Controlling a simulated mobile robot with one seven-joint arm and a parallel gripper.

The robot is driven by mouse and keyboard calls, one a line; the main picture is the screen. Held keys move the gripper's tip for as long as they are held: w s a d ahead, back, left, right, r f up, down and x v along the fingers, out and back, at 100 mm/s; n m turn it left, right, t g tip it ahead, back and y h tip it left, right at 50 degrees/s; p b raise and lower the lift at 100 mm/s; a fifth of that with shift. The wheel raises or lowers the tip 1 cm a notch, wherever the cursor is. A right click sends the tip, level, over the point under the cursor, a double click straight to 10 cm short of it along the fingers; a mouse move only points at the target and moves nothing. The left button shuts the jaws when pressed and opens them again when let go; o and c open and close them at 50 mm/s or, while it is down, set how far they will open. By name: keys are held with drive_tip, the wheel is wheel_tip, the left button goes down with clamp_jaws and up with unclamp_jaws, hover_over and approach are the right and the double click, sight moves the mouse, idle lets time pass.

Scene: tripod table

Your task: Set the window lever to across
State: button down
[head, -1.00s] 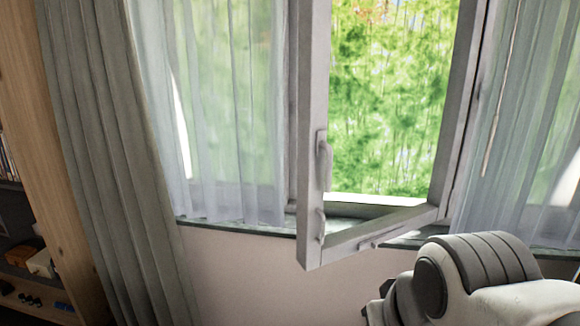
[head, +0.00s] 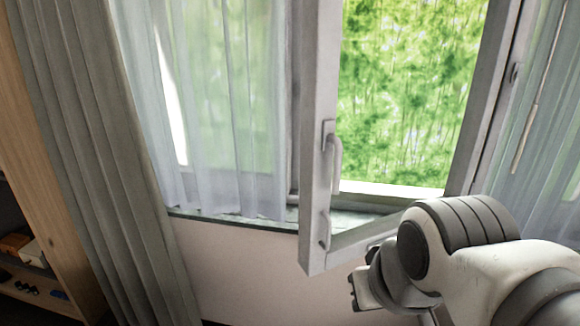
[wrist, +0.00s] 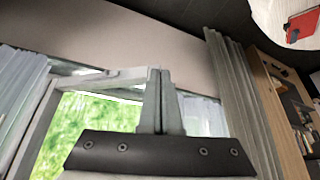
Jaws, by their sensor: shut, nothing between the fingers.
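The window lever (head: 335,165) is a pale grey handle on the left upright of the open window sash (head: 316,90). Its grip hangs down from its mount, roughly along the upright. I cannot make out the lever in the wrist view. My gripper (wrist: 155,75) is shut and empty in the wrist view, its fingertips together in front of the window frame and wall. In the head view my arm is at the lower right, below and right of the lever and apart from it; the fingers are not clear there.
The sash stands swung into the room above the sill (head: 230,222). A grey curtain (head: 100,160) and a sheer curtain (head: 230,110) hang at left, another sheer (head: 555,130) at right. A wooden shelf (head: 40,180) stands far left. A small red thing (wrist: 301,26) shows in the wrist view.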

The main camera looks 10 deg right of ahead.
drive_tip(key=shift+s, duration=0.1)
drive_tip(key=w+a+r+n+h+p, duration=0.1)
drive_tip(key=w+a+r+n+p, duration=0.1)
drive_tip(key=w+r, duration=0.4)
drive_tip(key=w+a+r+n+t+h+p, duration=0.1)
drive_tip(key=w+a+r+n+p, duration=0.1)
drive_tip(key=w+r, duration=0.5)
drive_tip(key=w+a+p, duration=0.1)
drive_tip(key=w+p, duration=0.1)
drive_tip(key=w, duration=0.3)
drive_tip(key=shift+w+r+n+h, duration=0.2)
drive_tip(key=shift+w+n+h, duration=0.1)
drive_tip(key=shift+n, duration=0.1)
drive_tip(key=shift+f, duration=0.1)
drive_tip(key=w+d+f+p, duration=0.1)
drive_tip(key=w+d+f, duration=0.4)
drive_tip(key=w+f, duration=0.2)
drive_tip(key=shift+w+d+f+p, duration=0.3)
drive_tip(key=shift+f+p, duration=0.1)
